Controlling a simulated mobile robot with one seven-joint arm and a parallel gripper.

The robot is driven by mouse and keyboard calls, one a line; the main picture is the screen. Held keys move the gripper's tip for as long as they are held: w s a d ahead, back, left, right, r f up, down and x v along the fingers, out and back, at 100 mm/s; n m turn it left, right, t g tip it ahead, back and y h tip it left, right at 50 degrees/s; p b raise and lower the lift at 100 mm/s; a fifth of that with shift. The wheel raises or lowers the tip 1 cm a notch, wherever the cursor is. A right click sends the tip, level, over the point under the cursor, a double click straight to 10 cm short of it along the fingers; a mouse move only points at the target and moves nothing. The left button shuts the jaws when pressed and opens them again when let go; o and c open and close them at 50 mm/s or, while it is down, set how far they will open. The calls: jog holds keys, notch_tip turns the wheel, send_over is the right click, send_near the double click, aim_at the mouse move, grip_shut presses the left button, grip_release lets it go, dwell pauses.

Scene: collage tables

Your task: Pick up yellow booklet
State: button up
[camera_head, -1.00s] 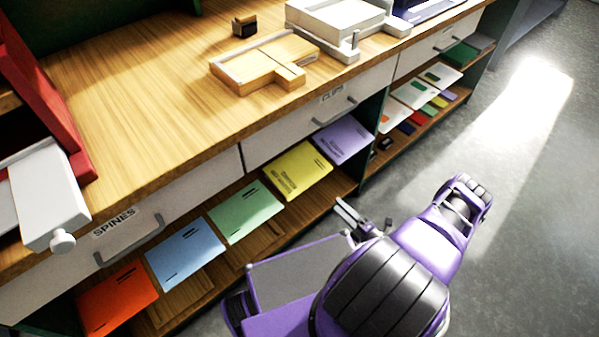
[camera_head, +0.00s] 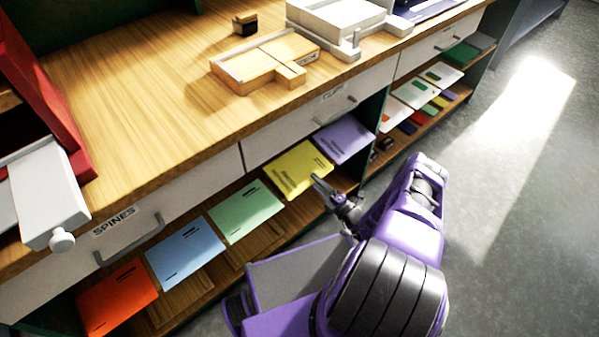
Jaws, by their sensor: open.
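The yellow booklet (camera_head: 297,168) lies flat on the wooden shelf under the drawers, between a green booklet (camera_head: 243,211) and a lilac booklet (camera_head: 344,138). It has dark printing on its cover. My gripper (camera_head: 325,187) is at the shelf's front edge, by the near right corner of the yellow booklet. Its fingers are open and their tips overlap that corner in the picture. I cannot tell whether they touch it. The booklet rests on the shelf.
Blue (camera_head: 186,252) and orange (camera_head: 118,296) booklets lie further left on the shelf. Drawer fronts with handles and the worktop (camera_head: 140,110) overhang the shelf. An upright divider stands right of the lilac booklet. The floor (camera_head: 500,220) at right is clear.

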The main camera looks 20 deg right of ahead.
grip_shut()
dwell(1.4)
